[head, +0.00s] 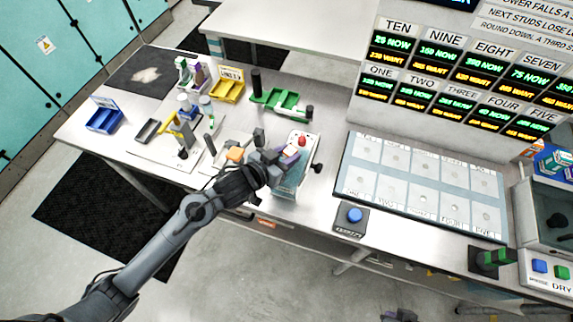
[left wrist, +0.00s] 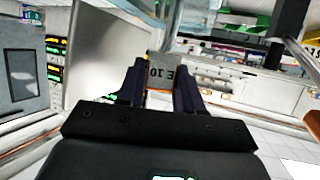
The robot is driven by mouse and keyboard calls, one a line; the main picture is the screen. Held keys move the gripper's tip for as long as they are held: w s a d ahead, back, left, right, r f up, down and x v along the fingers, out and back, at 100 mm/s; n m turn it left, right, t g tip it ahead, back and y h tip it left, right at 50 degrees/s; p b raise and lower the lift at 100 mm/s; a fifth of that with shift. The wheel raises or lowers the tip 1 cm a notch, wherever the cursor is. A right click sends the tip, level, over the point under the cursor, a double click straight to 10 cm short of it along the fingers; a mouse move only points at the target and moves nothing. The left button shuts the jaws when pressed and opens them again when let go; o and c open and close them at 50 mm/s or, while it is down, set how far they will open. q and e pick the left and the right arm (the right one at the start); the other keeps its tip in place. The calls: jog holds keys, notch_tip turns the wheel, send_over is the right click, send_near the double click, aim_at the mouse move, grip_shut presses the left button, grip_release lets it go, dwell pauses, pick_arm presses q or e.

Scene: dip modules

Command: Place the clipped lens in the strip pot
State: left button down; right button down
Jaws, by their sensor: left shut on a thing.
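My left gripper (head: 272,158) is over the front of the bench, above a clear bluish container (head: 290,182). In the left wrist view its two dark fingers (left wrist: 160,85) are shut on a small grey block (left wrist: 161,73) with "E 10" lettering. Whether this block is part of the clipped lens I cannot tell. The gripper hides part of the container, and I cannot tell if the held block is inside it or above it. No label shows which vessel is the strip pot. A dark shape at the bottom edge (head: 399,315) may be my right gripper; its fingers are unclear.
A red button (head: 302,141) sits behind the container. A blue button box (head: 352,218) and a tray of pale squares (head: 420,180) are to the right. A green holder (head: 280,101), yellow bin (head: 228,88) and blue bin (head: 104,119) stand on the bench, with several small bottles.

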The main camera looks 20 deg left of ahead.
pick_arm(q)
jog(key=shift+f+b, duration=0.3)
jog(key=shift+f, duration=1.85)
jog(key=shift+f, duration=0.2)
jog(key=c, duration=1)
grip_release()
jog(key=shift+r, duration=0.1)
